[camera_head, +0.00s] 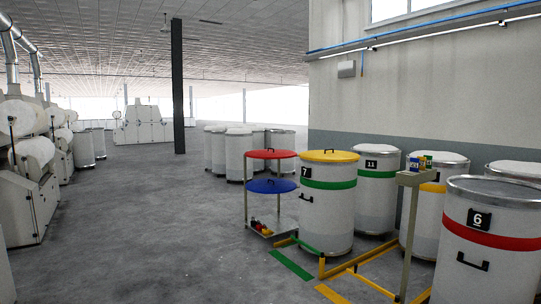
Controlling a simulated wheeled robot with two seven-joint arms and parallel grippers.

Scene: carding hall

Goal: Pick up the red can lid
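The red can lid (270,154) is a flat disc with a dark handle on top. It lies on the upper level of a thin-legged rack (246,205) right of the middle of the head view. A blue lid (270,186) lies on the level below it. Neither of my grippers is in view, so nothing shows of how they stand to the lid.
White can 7 (328,215), with a green band and yellow lid (330,156), stands right beside the rack. White can 6 (488,245), with a red band, is at the near right. A post stand (408,230) rises between them. Open grey floor (150,230) lies left.

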